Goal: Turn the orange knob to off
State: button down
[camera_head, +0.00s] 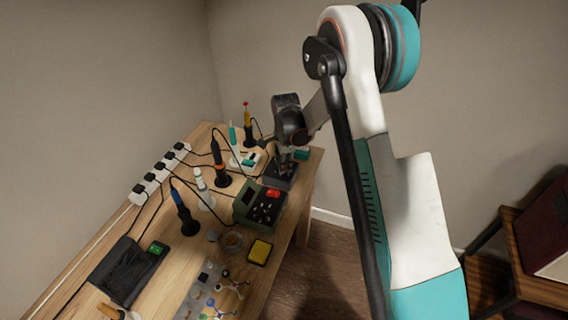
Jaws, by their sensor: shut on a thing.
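My gripper (285,160) reaches down to a dark box (281,177) at the far right end of the workbench. It is shut at the box, on what appears to be its knob. The fingers and the arm cover that spot, so I cannot make out the orange knob itself or which way it points. A soldering iron with an orange-marked handle (217,153) stands upright in a dark holder to the left of the box.
A green box with a red part (259,205) stands in front of the dark box. Blue (182,208), teal (233,134) and yellow-red (247,113) handled tools stand upright, with loose cables between. A white power strip (158,176) runs along the wall. A yellow sponge (260,252) lies near the front edge.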

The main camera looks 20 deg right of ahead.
jog(key=shift+n, duration=0.4)
jog(key=n+b, duration=0.1)
jog(key=n, duration=0.3)
jog(key=shift+n, duration=0.4)
jog(key=n, duration=0.5)
jog(key=shift+y+b, duration=0.3)
jog(key=shift+b, duration=0.1)
jog(key=n, duration=0.5)
jog(key=shift+w+d+n+g, duration=0.1)
jog(key=shift+n+g, duration=0.3)
jog(key=n, duration=0.5)
jog(key=shift+b, duration=0.35)
jog(key=shift+n, duration=0.3)
jog(key=c, duration=1.3)
grip_release()
jog(key=shift+c, duration=0.2)
